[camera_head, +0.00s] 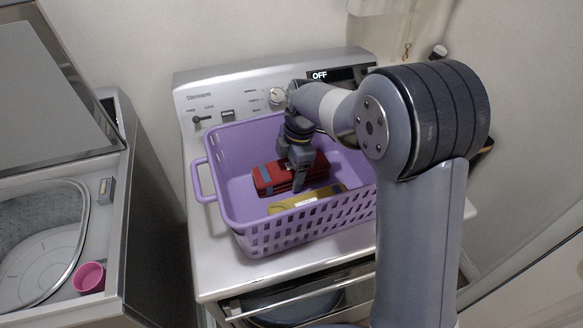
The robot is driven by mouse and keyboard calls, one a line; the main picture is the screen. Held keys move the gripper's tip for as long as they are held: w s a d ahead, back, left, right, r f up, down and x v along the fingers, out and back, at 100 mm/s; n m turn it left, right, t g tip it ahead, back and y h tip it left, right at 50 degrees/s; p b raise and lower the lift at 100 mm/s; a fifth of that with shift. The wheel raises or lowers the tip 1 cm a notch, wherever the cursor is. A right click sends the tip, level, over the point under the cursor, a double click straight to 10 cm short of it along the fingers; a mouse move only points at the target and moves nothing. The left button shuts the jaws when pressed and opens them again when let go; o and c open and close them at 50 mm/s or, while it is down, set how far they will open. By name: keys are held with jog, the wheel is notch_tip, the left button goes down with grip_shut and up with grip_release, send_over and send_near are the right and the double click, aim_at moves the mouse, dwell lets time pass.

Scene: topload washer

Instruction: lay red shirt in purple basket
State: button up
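The purple basket (214,155) stands on top of a white appliance. The red shirt (262,181), a folded bundle with grey bands, is inside the basket toward its back and middle. A folded yellow item (318,199) lies in front of it in the basket. My gripper (299,186) reaches down into the basket from above, with its fingers at the red shirt. The arm and wrist hide part of the fingers, so I cannot tell whether they are closed on the shirt or whether the shirt touches the basket floor.
The appliance (211,264) has a back panel with a knob and a display reading OFF. At left, an open topload washer (100,250) shows its drum, and a pink cup (88,278) sits at its rim. My arm covers the right side of the basket.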

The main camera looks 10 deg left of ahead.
aim_at(290, 166)
jog(key=shift+r, duration=0.15)
notch_tip(290, 166, up, 12)
jog(key=d, duration=0.1)
jog(key=shift+w+d, duration=0.35)
jog(key=shift+w, duration=0.05)
jog(key=f, duration=0.4)
jog(key=a+f, duration=0.1)
jog(key=f, duration=0.3)
jog(key=s+f, duration=0.1)
jog(key=f, duration=0.3)
jog(key=shift+a+f, duration=0.35)
notch_tip(290, 166, up, 3)
jog(key=shift+w+r, duration=0.1)
jog(key=shift+r, duration=0.85)
